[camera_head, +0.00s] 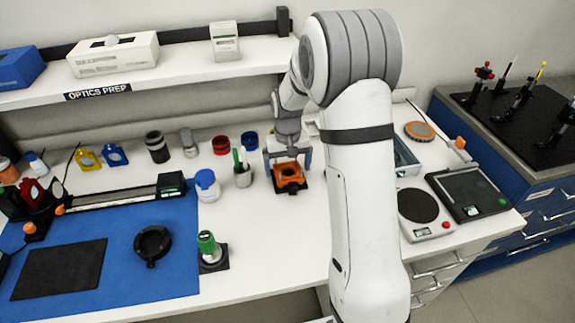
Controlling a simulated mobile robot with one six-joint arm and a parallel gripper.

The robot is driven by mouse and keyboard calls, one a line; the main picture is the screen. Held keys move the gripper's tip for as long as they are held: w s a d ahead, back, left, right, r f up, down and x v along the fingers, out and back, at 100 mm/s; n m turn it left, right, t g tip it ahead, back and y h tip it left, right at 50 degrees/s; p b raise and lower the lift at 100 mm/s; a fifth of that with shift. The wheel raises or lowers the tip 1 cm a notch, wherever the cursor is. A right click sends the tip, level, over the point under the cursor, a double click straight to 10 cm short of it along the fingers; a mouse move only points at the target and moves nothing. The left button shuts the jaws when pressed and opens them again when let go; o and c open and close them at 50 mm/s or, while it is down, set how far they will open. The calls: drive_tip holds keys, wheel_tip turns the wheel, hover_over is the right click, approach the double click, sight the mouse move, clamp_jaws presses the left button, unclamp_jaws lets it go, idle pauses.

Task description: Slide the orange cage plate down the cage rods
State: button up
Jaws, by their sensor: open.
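The orange cage plate (289,174) is a square piece with a round dark opening, on the white bench right of centre. It sits on or just above a darker base; the cage rods are too small or hidden to make out. My gripper (288,163) is above the plate, pointing down, with its grey fingers spread to either side of the plate's far part. Whether the fingers touch the plate cannot be told. My arm link hides the bench just right of it.
Red (221,145) and blue (250,140) rings lie behind. A round-topped scale (419,210) is at right. The bench in front of the plate is clear.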

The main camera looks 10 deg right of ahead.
wheel_tip(320, 180, up, 8)
drive_tip(key=shift+b, duration=0.45)
idle(0.6)
drive_tip(key=s+r+t, duration=0.1)
drive_tip(key=s+r, duration=0.2)
drive_tip(key=s, duration=1)
drive_tip(key=s+r+t, duration=0.2)
drive_tip(key=s+r, duration=0.1)
drive_tip(key=s, duration=1)
drive_tip(key=shift+s+r, duration=0.35)
drive_tip(key=shift+r, duration=0.05)
